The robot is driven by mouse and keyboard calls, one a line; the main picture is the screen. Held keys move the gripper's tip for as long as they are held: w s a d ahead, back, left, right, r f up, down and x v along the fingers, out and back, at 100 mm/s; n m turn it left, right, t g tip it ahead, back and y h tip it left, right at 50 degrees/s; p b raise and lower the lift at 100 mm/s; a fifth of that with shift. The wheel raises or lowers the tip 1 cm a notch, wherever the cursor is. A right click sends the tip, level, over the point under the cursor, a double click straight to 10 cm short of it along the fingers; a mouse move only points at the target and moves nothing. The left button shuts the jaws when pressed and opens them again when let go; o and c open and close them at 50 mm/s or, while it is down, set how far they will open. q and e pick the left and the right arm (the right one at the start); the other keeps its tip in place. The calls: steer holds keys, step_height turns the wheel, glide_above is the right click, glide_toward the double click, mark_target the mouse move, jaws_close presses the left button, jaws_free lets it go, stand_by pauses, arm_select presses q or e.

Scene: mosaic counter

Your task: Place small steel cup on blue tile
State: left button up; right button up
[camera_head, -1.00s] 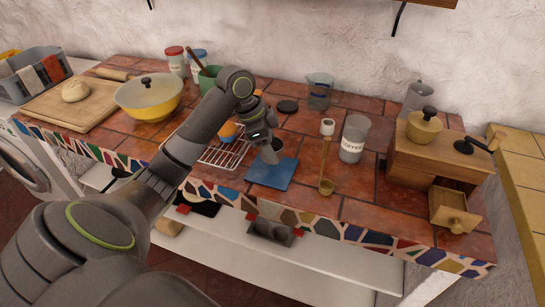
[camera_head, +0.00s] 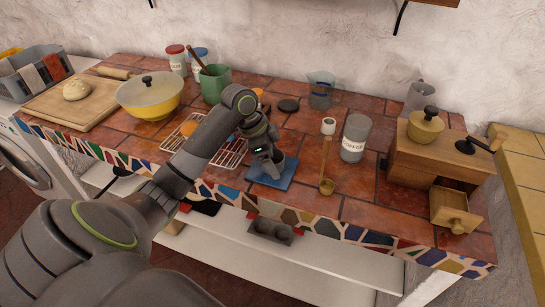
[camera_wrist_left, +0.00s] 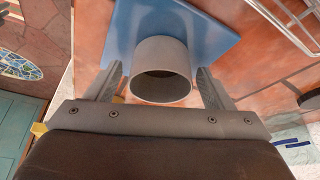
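The small steel cup (camera_wrist_left: 160,60) is a grey cylinder with its open mouth toward the left wrist camera. Its far end is against the blue tile (camera_wrist_left: 222,40), near the tile's edge. In the head view the blue tile (camera_head: 284,178) lies flat on the counter, and the cup on it is mostly hidden by my left gripper (camera_head: 272,160). In the left wrist view my left gripper (camera_wrist_left: 158,76) has one finger on each side of the cup, with narrow gaps, so it looks open around it. My right gripper is not in view.
A wire rack (camera_head: 235,152) stands left of the tile, close to my left arm. A wooden grinder (camera_head: 430,165) stands farther right. The counter's mosaic front edge is near the tile.

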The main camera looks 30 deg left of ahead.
arm_select(q)
steer(key=shift+r, duration=0.3)
steer(key=v, duration=1.1)
steer(key=shift+a+r+b, duration=0.15)
steer(key=shift+r+b, duration=0.15)
steer(key=shift+b, duration=0.15)
steer(key=shift+s, duration=0.1)
